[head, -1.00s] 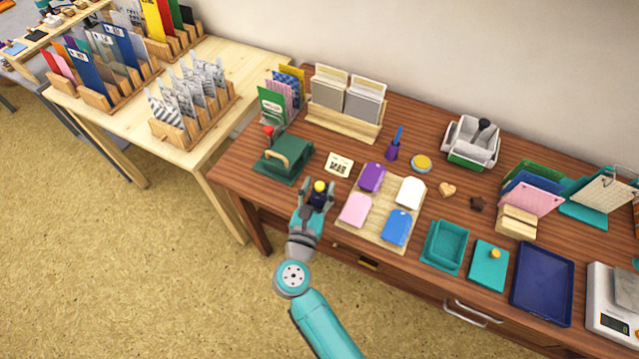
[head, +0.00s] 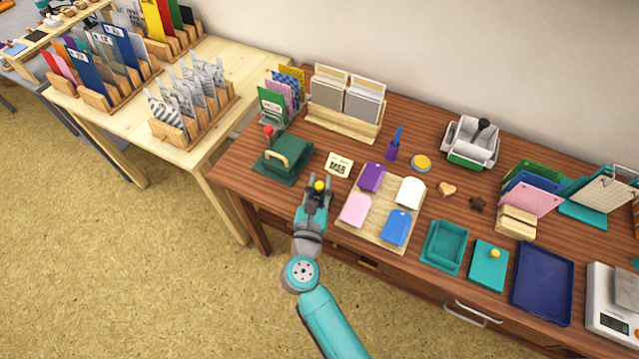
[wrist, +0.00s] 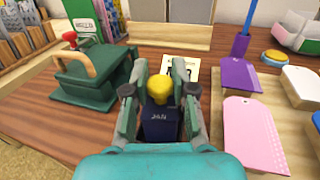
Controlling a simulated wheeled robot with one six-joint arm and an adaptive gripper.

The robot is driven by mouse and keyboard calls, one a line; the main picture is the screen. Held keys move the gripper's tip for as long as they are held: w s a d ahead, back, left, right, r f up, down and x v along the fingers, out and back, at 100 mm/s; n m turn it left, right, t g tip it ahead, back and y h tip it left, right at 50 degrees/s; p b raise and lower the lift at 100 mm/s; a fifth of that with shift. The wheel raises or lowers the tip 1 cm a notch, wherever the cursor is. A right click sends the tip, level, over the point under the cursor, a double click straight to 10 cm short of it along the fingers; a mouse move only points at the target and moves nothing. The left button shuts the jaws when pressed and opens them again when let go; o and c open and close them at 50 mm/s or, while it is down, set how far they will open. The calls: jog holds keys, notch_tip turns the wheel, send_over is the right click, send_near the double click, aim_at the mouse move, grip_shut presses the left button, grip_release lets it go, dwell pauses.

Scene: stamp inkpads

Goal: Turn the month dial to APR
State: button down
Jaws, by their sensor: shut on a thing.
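A dark blue dater stamp (wrist: 160,124) with a yellow knob (wrist: 160,90) stands between the fingers of my gripper (wrist: 161,78). Its front face reads JAN in small letters. In the head view the yellow knob (head: 319,186) shows at the tips of my gripper (head: 316,195), by the table's front edge. The fingers are shut on the dater's sides. The dater's lower part is hidden by the wrist. A cream card (head: 339,165) just behind it appears to read MAR; in the wrist view the dater's knob partly covers it.
A green press with a wooden handle (head: 283,158) stands to the left. A wooden board (head: 379,221) with purple, white, pink and blue tags lies close on the right. Card holders (head: 345,105) stand behind. Bare wood shows between the press and the card.

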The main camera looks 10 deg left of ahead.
jog(key=n+y, duration=0.1)
jog(key=y, duration=0.1)
jog(key=n+y, duration=0.2)
jog(key=shift+d+f+g+y, duration=0.1)
jog(key=shift+f+g+y, duration=0.05)
jog(key=shift+g+y, duration=0.15)
jog(key=shift+n+y, duration=0.4)
jog(key=shift+y, duration=0.2)
jog(key=c, duration=1)
grip_release()
jog(key=shift+o, duration=0.2)
jog(key=shift+s, duration=0.1)
jog(key=v, duration=1.2)
